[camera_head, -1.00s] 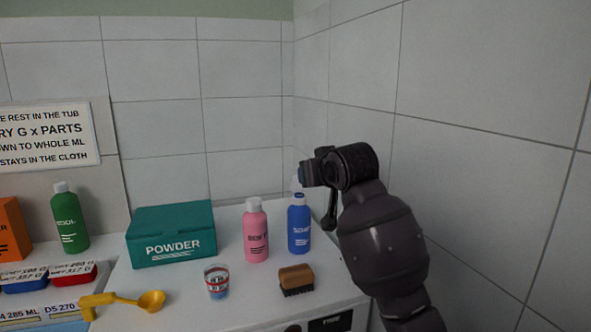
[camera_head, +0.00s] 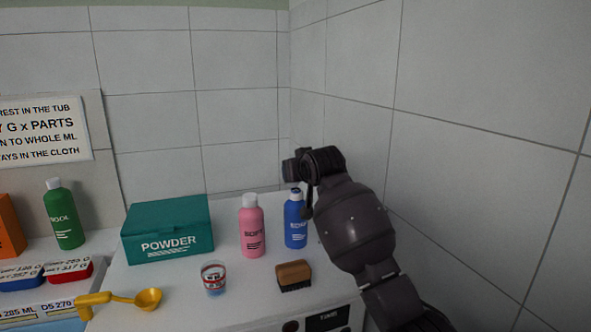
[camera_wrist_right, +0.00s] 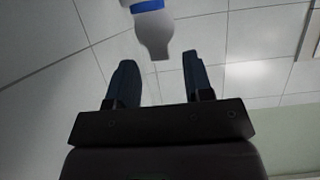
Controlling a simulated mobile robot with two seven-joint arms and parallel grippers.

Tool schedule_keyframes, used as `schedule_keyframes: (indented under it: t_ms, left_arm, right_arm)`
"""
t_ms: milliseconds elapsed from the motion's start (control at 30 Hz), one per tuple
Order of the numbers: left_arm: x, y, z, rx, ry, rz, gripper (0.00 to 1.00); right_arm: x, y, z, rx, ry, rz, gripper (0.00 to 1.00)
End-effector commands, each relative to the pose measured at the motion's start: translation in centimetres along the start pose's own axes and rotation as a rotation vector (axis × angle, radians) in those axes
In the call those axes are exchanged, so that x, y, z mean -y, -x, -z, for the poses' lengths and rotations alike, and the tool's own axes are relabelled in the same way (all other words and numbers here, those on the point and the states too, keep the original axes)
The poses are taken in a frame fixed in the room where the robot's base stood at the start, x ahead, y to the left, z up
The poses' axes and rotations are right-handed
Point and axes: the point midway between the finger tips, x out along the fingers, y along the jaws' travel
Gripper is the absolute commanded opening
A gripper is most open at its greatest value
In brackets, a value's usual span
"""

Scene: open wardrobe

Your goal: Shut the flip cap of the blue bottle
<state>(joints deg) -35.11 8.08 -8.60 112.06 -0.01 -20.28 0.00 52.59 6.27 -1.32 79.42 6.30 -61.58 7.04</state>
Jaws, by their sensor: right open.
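The blue bottle (camera_head: 296,225) stands upright on the white top, right of the pink bottle. My right gripper (camera_head: 290,170) is just above its top in the head view and hides part of it there. In the right wrist view, the blue rim (camera_wrist_right: 147,5) shows at the top edge with the pale flip cap (camera_wrist_right: 155,38) sticking out from it, so the cap is open. The right gripper's two fingers (camera_wrist_right: 157,62) are apart and empty. The cap is ahead of them, roughly in line with the gap; I cannot tell whether they touch. My left gripper is out of view.
The pink bottle (camera_head: 252,228) stands close on the left. A brush (camera_head: 294,274) and a measuring cup (camera_head: 213,279) are in front, and a teal powder box (camera_head: 167,229) is farther left. The tiled wall (camera_head: 470,160) closes off the right side.

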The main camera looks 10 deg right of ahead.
Motion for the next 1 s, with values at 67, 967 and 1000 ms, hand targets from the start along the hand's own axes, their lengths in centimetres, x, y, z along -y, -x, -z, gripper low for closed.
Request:
schedule_keyframes:
  t_ms: [67,967,1000]
  left_arm:
    - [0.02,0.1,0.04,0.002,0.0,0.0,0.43]
    - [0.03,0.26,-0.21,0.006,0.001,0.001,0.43]
    - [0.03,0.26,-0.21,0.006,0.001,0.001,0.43]
  right_arm:
    - [0.0,-0.56,0.01,0.001,0.0,0.0,0.47]
    - [-0.03,-1.25,-0.09,0.0,0.0,-0.001,0.0]
    - [-0.03,-1.25,-0.1,-0.001,0.0,-0.001,0.0]
